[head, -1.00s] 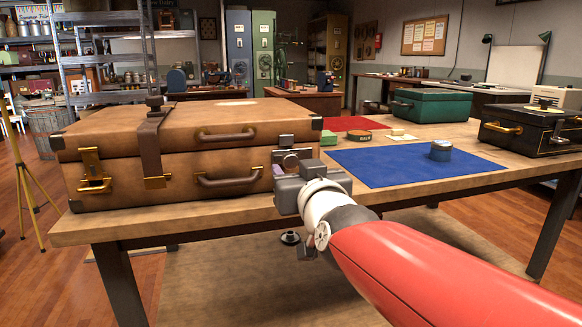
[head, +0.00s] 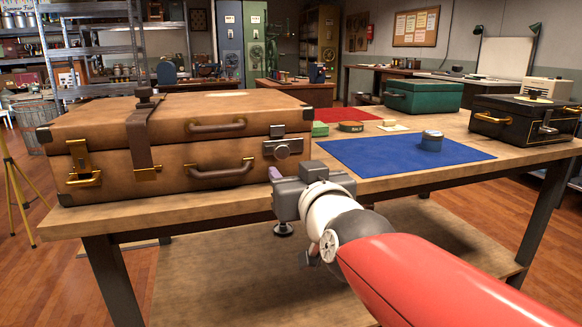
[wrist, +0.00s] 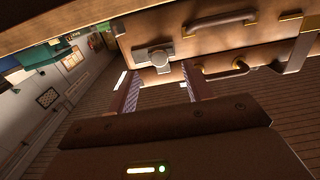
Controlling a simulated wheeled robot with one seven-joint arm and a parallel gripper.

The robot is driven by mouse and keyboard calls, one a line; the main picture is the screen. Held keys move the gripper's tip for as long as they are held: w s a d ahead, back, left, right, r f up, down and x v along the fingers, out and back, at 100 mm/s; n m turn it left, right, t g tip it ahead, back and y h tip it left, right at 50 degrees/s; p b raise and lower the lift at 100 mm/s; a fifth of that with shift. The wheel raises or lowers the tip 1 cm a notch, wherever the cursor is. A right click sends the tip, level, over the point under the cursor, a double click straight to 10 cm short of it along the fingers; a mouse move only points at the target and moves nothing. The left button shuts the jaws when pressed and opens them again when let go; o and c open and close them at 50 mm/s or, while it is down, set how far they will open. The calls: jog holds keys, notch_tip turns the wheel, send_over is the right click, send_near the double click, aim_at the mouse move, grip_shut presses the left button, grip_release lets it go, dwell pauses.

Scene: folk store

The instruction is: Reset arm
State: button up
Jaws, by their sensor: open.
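My gripper (head: 277,176) is at the front edge of the wooden table, just right of the brown suitcase's front face. In the wrist view, my gripper (wrist: 160,85) shows two fingers spread apart with nothing between them. The brown suitcase (head: 110,124) lies shut on the left of the table, with a leather strap (head: 139,135), a brass latch (head: 80,163) at left and a grey latch (head: 283,147) at right. The suitcase also shows upside down in the wrist view (wrist: 205,62), with its grey latch (wrist: 154,58) beyond my fingers, apart from them.
A green case (head: 424,96) and a black case (head: 510,118) stand at the right of the wooden table (head: 395,183). Small items and a red mat (head: 345,115) lie behind. Below is a lower shelf (head: 220,290).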

jog(key=s+d+f+m+g+h+p, duration=0.1)
jog(key=s+d+f+g+h, duration=0.1)
jog(key=s+d+f+g, duration=0.3)
jog(key=s+d+f+m+g+h+p, duration=0.2)
jog(key=s+d+f+g, duration=0.4)
jog(key=s+f, duration=0.7)
jog(key=shift+s+d+f+h, duration=0.35)
jog(key=shift+d+f, duration=0.45)
jog(key=shift+d, duration=0.3)
